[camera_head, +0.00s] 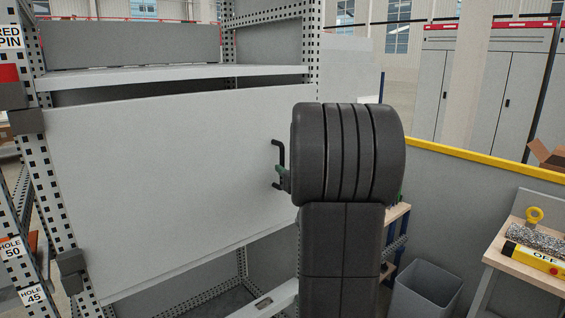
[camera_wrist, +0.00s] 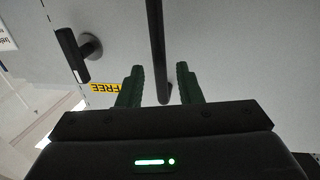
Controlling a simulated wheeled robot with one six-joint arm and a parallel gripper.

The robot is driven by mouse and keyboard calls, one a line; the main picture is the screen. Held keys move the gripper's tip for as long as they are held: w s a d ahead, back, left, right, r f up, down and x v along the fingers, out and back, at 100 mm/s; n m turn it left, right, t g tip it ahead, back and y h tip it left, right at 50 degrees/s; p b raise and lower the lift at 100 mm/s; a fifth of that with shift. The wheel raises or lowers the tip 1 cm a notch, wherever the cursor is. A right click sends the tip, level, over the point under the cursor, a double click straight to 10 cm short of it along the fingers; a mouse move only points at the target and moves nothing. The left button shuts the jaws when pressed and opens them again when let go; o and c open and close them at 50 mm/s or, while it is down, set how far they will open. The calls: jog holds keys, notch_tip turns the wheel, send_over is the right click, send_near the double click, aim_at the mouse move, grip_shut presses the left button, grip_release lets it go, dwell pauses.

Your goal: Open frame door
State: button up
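The frame door (camera_head: 170,175) is a large light grey panel set in a perforated metal frame, its right edge partly hidden by my arm. A black bar handle (camera_head: 277,157) stands on its right part; the handle also shows in the wrist view (camera_wrist: 156,45). My gripper (camera_wrist: 158,72) has green fingers that stand apart on either side of the handle bar, with gaps on both sides. In the head view only a bit of the green fingers shows at the handle, beside my dark wrist.
In the wrist view a black latch (camera_wrist: 72,55) sits left of the handle, near a yellow FREE label (camera_wrist: 105,87). In the head view a grey bin (camera_head: 425,290) and a wooden-topped table (camera_head: 535,275) stand at right. A yellow-topped wall (camera_head: 480,165) runs behind them.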

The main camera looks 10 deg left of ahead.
aim_at(283, 165)
jog(key=shift+p+x, duration=0.35)
jog(key=shift+x, duration=1.65)
jog(key=shift+c, duration=0.4)
grip_shut()
